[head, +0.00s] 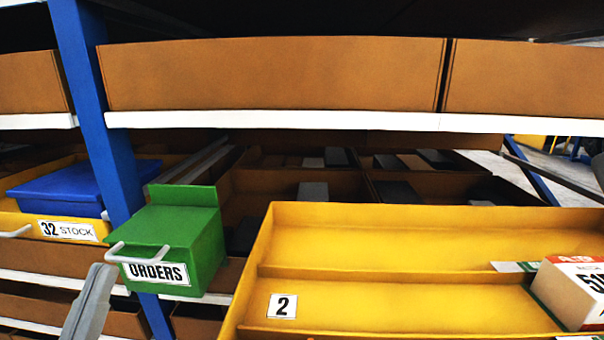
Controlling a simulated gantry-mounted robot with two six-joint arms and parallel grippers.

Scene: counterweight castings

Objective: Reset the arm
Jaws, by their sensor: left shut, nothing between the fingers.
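My left gripper (98,275) shows as a grey shape at the lower left, pointing up. It is shut and empty. Its tip is just below the white handle of a green box (185,235) labelled ORDERS; I cannot tell whether they touch. My right gripper is not in view.
A blue upright post (95,120) stands behind the green box. A yellow tray (350,225) marked 2 fills the lower right, with a white, red and green carton (570,290) at its right end. A yellow 32 STOCK bin (20,222) with a blue box (60,188) is at left. Brown bins (270,75) line the shelf above.

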